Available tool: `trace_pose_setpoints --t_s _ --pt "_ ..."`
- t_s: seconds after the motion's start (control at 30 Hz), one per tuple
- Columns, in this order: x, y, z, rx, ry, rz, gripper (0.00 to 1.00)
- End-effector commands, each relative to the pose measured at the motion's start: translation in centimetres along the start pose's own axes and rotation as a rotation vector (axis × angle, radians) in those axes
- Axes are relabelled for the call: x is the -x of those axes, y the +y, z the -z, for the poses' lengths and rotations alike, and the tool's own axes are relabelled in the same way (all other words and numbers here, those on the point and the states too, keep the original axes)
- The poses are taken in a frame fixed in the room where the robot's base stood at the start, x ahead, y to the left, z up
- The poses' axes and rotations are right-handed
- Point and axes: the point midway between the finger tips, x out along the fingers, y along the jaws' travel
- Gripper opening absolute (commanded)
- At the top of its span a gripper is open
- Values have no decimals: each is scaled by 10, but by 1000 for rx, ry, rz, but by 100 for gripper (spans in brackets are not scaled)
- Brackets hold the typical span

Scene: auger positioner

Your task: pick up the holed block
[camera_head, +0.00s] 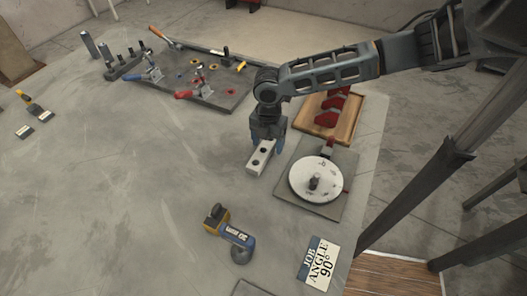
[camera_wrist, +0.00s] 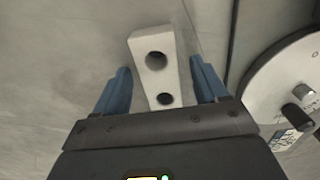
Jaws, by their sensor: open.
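The holed block (camera_head: 261,157) is a pale grey bar with dark round holes in its top. In the head view it lies just below my gripper (camera_head: 267,139), left of the round white dial. In the wrist view the block (camera_wrist: 155,60) reaches up between the two blue fingers of my gripper (camera_wrist: 162,85). The fingers are open, one on each side of the block, with a visible gap on both sides. The block's near end is partly hidden behind the gripper body. I cannot tell how far the fingertips are above the table.
A white dial (camera_head: 316,179) on a grey plate stands close right of the block. A wooden tray with red parts (camera_head: 327,112) is behind it. A clamp fixture (camera_head: 205,80) is at the back.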

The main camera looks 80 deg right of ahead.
Motion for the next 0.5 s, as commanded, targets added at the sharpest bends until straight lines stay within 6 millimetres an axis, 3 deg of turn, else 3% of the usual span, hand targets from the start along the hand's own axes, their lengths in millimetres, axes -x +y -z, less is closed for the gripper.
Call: trace_pose_setpoints --t_s 0.2,0.5 --pt "-1 0 0 1 0 0 72" --pt "-1 0 0 0 0 0 45"
